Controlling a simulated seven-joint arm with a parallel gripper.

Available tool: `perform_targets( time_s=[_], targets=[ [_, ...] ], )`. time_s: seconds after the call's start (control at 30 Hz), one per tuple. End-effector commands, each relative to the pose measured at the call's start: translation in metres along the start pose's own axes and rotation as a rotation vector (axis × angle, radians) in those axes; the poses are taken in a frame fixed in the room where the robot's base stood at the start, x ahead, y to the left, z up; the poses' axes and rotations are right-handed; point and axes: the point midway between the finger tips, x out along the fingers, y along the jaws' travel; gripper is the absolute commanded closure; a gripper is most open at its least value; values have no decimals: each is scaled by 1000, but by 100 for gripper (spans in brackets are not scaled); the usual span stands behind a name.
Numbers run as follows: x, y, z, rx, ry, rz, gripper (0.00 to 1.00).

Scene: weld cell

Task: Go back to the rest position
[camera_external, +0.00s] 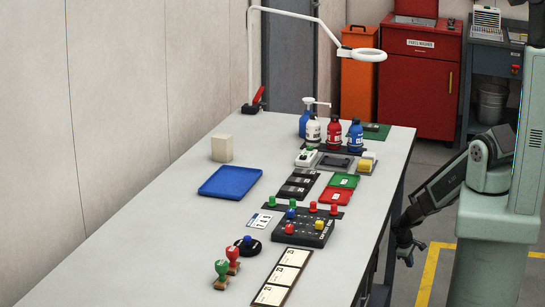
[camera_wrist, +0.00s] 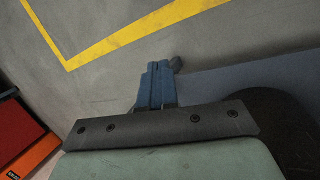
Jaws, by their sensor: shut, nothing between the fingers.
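My gripper (camera_external: 405,251) hangs low beside the right edge of the work table (camera_external: 120,270) in the external view, pointing down over the floor, clear of everything on the table. In the wrist view my gripper (camera_wrist: 157,68) shows as two blue-grey fingers pressed together with nothing between them. Beyond the fingertips there is only grey floor (camera_wrist: 90,90) with a yellow line (camera_wrist: 130,32).
The table holds a blue tray (camera_external: 230,181), a cream block (camera_external: 222,148), several bottles (camera_external: 334,133), a black board with coloured knobs (camera_external: 303,228) and stamps (camera_external: 221,272). A red cabinet (camera_external: 418,85) and an orange cabinet (camera_external: 358,88) stand behind.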

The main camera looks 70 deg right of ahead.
Motion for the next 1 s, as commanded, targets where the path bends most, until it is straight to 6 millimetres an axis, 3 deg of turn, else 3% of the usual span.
perform_targets(
  time_s=[0.1,0.47,0.7,1.0],
  targets=[
    [-19,-37,6,-29,-24,-33,100],
    [-69,-135,37,-112,-114,-125,100],
    [-100,-191,72,-176,-188,-175,100],
    [-139,-247,127,-261,-295,-222,100]
  ],
)
